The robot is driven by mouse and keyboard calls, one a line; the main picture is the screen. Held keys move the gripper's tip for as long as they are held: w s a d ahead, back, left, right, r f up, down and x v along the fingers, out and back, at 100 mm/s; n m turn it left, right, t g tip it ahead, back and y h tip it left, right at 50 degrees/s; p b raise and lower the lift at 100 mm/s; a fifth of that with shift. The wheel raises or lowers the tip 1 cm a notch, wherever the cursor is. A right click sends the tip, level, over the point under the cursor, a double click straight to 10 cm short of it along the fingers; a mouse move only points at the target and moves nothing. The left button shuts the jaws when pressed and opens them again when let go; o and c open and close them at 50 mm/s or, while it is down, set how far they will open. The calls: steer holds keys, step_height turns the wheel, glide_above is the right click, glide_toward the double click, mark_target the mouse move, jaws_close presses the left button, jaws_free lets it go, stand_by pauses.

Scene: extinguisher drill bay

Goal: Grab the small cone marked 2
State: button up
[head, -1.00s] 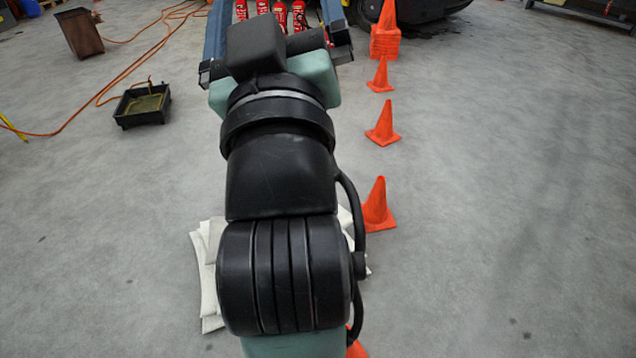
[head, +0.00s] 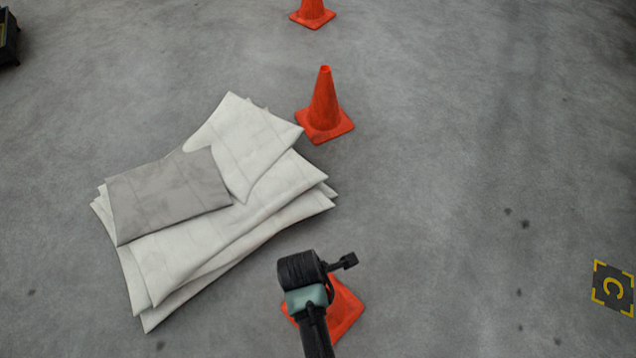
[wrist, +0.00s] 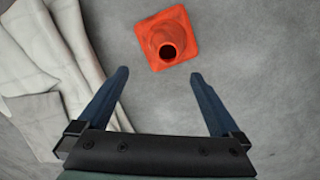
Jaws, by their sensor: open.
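Orange cones stand in a line on the grey floor. In the head view, one cone (head: 325,105) is beside the blankets, another (head: 312,14) is cut off at the top edge, and a third (head: 346,306) is partly hidden behind my arm. The wrist view shows one orange cone (wrist: 182,28) from above, its dark open tip towards me. I cannot tell for sure which of the three it is. No number is readable on any cone. My gripper (wrist: 160,74) is open and empty, its blue fingers apart, with the cone just beyond the fingertips, not between them.
A stack of pale blankets (head: 215,240) with a grey one on top lies left of the cones; it also shows at the left of the wrist view (wrist: 75,40). A yellow-cornered floor mark C (head: 613,288) is at the right. Floor right of the cones is clear.

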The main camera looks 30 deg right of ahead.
step_height(320, 180, down, 14)
steer(key=s+d+b, duration=0.1)
steer(key=b, duration=0.7)
steer(key=shift+d+f+g+b, duration=0.2)
steer(key=shift+d+g+b, duration=0.1)
jaws_close()
